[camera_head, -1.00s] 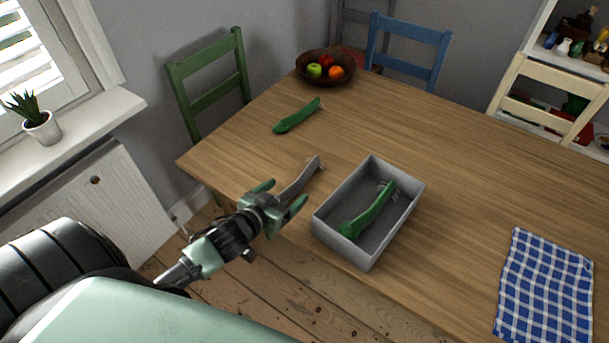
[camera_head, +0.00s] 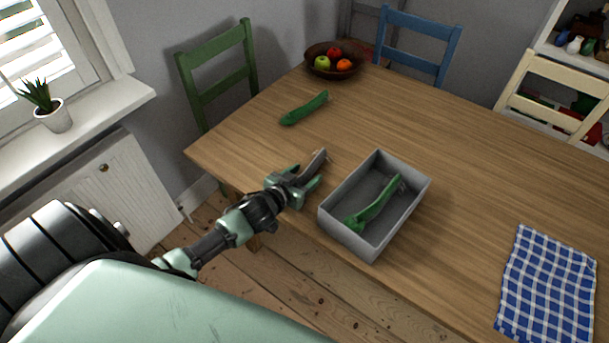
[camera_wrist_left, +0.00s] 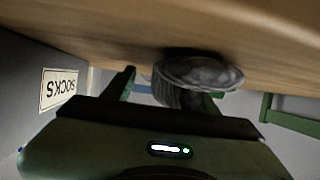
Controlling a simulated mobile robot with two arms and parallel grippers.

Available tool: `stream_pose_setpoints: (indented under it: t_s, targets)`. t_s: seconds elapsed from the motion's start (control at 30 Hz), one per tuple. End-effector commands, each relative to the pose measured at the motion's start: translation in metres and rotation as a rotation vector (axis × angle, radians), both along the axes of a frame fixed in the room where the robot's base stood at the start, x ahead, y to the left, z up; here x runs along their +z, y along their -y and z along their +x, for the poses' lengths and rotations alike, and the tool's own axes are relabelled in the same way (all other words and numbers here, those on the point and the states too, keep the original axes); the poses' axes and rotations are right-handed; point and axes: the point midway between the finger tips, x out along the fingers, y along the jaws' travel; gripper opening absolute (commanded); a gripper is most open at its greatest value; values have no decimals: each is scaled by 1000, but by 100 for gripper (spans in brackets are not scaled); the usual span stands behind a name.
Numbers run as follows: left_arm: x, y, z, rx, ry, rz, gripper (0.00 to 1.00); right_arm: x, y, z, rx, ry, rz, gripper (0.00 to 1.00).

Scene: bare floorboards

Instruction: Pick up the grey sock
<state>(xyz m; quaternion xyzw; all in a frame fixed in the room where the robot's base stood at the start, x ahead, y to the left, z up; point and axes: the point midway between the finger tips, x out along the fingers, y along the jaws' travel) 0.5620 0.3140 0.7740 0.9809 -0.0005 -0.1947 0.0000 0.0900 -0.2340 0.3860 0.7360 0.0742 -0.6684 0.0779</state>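The grey sock (camera_head: 314,163) lies on the wooden table near its left front edge, beside the grey box. My left gripper (camera_head: 306,177) is at the sock's near end, its green fingers spread apart with the sock between them. The wrist view shows the grey sock (camera_wrist_left: 198,72) close in front of the gripper (camera_wrist_left: 168,92), partly hiding one finger. I see no finger closed on it. My right gripper does not show.
Another green sock (camera_head: 305,108) lies farther back. A fruit bowl (camera_head: 318,66) and checked cloth (camera_head: 547,285) are also on the table (camera_head: 450,180).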

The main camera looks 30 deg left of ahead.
Motion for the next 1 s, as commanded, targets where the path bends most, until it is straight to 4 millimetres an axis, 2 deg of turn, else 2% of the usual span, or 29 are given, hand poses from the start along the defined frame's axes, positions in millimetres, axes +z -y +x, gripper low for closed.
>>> stream_pose_setpoints:
  t_s: [0.03,0.1,0.37,0.57,0.67,1.0]
  targets:
    - [0,0,0,0,-1,0,35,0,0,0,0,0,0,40]
    - [0,0,0,0,-1,0,20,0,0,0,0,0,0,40]
    - [1,0,0,0,-1,0,20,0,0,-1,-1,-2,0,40]
    - [17,0,0,-1,1,2,20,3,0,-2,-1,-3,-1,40]
    - [36,0,0,-3,2,2,20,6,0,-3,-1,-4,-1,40]
    - [136,0,0,-2,5,2,20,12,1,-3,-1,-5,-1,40]
